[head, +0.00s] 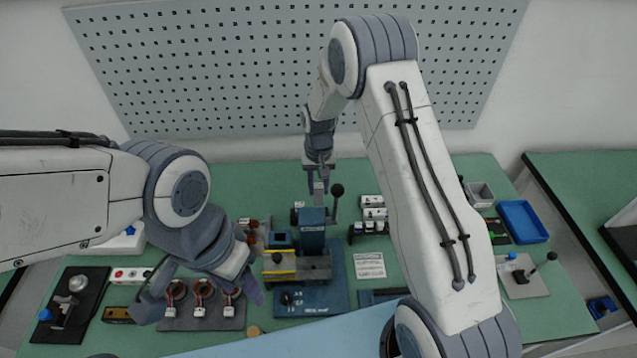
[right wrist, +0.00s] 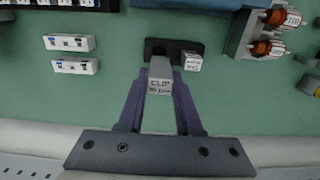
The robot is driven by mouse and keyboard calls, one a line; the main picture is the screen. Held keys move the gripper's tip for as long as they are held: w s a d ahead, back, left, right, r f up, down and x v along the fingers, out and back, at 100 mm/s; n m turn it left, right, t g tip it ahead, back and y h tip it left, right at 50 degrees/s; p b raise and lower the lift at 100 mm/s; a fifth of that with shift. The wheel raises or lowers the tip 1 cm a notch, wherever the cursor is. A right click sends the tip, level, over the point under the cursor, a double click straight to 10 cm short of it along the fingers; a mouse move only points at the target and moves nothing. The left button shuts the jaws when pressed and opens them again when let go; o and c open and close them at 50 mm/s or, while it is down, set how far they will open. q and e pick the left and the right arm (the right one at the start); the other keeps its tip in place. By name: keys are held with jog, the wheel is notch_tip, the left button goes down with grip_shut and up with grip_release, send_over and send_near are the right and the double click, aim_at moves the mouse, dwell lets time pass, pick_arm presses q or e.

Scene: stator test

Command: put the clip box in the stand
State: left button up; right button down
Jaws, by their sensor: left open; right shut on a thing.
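The clip box (right wrist: 159,82) is a small light grey block with "CLIP" on its face. My right gripper (right wrist: 160,95) is shut on it, with one purple finger along each side. In the head view the right gripper (head: 318,188) points down at the back of the table. The stand (right wrist: 156,45) is a low dark holder. The far end of the clip box overlaps it in the right wrist view; I cannot tell whether the box is seated or just above. My left gripper (head: 205,298) is open and empty over the front left of the table.
A small white labelled box (right wrist: 191,61) is at one side of the stand. A blue press with a black-knobbed lever (head: 313,230) stands just in front. Several stators (head: 200,292) sit below the left gripper. White blocks (head: 373,207) lie to the right. A pegboard rises behind.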

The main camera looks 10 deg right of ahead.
aim_at(319, 204)
notch_tip(319, 204, down, 4)
jog(key=b, duration=0.3)
jog(key=shift+r, duration=0.15)
jog(key=shift+s, duration=0.1)
jog(key=shift+f, duration=0.85)
dwell(1.0)
jog(key=shift+f+b, duration=0.5)
jog(key=shift+b, duration=0.1)
jog(key=shift+f, duration=0.1)
jog(key=shift+f+b, duration=0.4)
jog(key=shift+f, duration=0.15)
